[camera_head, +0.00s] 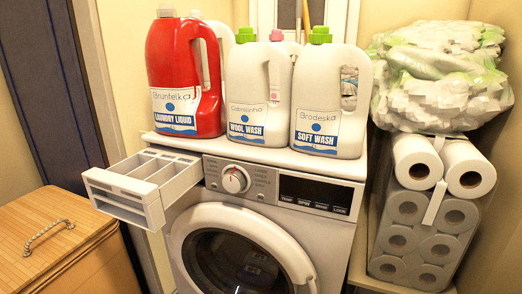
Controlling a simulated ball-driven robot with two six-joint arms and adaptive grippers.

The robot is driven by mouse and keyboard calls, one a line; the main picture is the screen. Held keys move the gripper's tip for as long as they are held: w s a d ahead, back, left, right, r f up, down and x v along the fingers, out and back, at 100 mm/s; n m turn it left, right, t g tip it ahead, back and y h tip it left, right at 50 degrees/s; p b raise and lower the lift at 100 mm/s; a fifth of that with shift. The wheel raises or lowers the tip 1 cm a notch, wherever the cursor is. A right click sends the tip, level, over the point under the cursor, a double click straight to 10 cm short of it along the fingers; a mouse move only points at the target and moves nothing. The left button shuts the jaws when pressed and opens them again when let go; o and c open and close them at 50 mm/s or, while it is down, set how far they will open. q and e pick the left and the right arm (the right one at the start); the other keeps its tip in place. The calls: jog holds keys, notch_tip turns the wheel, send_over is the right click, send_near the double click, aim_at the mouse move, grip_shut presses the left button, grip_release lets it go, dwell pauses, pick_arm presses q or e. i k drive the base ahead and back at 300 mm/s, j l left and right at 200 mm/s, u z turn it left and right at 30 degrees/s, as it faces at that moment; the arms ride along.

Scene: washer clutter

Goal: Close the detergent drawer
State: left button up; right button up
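The white detergent drawer (128,194) is pulled out of the upper left of the washing machine (262,159) and points toward the lower left. Its open compartments show from above and look empty. The machine's control panel, with a round dial (236,179) and a dark display (318,195), lies to the right of the drawer. The round door (239,212) below looks shut. Neither of my grippers is in view.
A red detergent bottle (184,70) and white bottles (329,95) stand on top of the machine. A wooden lidded box (50,235) sits at lower left, near the drawer. Paper rolls (430,215) and a plastic-wrapped bundle (440,75) are stacked at right.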

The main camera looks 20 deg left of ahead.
aim_at(137, 190)
jog(key=j+u, duration=0.2)
jog(key=u, duration=1.15)
jog(key=i+l, duration=0.05)
